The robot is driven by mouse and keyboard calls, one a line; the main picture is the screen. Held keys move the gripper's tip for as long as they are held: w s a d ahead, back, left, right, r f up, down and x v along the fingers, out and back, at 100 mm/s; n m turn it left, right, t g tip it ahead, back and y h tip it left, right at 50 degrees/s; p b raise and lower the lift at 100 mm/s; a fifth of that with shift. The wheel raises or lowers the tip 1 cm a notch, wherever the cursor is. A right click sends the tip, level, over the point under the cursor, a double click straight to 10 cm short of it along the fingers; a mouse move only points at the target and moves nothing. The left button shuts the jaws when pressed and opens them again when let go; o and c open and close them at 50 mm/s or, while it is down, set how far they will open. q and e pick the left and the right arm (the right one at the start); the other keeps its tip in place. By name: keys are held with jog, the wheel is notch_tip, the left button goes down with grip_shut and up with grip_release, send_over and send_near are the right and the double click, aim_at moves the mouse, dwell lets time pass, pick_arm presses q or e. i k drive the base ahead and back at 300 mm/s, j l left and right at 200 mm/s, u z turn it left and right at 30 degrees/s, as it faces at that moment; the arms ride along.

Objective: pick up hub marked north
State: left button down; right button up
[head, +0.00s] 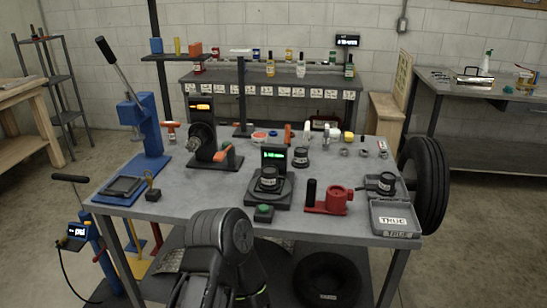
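Several dark round parts with pale labels, which look like hubs, are on the grey workbench (210,205). One hub (269,180) sits on a black scale with a lit green display. A second hub (301,158) stands on the bench behind and right of it. A third hub (387,184) sits at the right, by the grey case. The labels are too small to read, so I cannot tell which is marked north. A grey and black link of my arm rises at the bottom centre, in front of the bench. Neither gripper shows.
A blue press (145,140) stands at the left of the bench. A red fixture (330,200), a green button (264,213) and an open grey case (395,219) line the front. A tyre (424,185) stands at the right edge.

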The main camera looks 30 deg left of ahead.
aim_at(269, 182)
jog(key=j+z, duration=0.2)
jog(key=j, duration=0.45)
jog(key=j+z, duration=0.2)
jog(key=j, duration=0.45)
jog(key=k+j+z, duration=0.2)
jog(key=j, duration=0.45)
jog(key=i+j, duration=0.05)
jog(key=i, duration=0.05)
